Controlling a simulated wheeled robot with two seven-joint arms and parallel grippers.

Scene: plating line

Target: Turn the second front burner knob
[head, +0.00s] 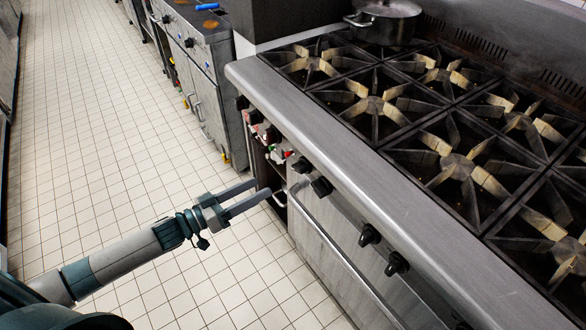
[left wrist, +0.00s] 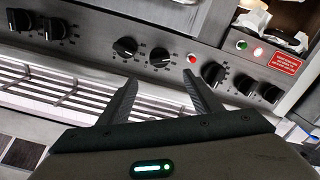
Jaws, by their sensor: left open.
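A row of black burner knobs runs along the stove's front panel. In the head view a pair (head: 302,165) (head: 321,186) sits near my left gripper (head: 262,188), and another pair (head: 369,235) (head: 396,264) sits nearer me. My left gripper is open and empty, apart from the panel. In the left wrist view its fingers (left wrist: 160,80) point towards the panel, below a middle pair of knobs (left wrist: 125,47) (left wrist: 160,57). More knobs show at left (left wrist: 55,28) and right (left wrist: 213,73). I cannot tell which knob counts as second. My right gripper is not in view.
The stove's steel front ledge (head: 330,135) overhangs the knobs. An oven handle (head: 345,262) runs below them. A pot (head: 385,20) stands on the far burners. A red label (left wrist: 286,61) and lights sit near the far knobs. The tiled floor (head: 110,130) at left is clear.

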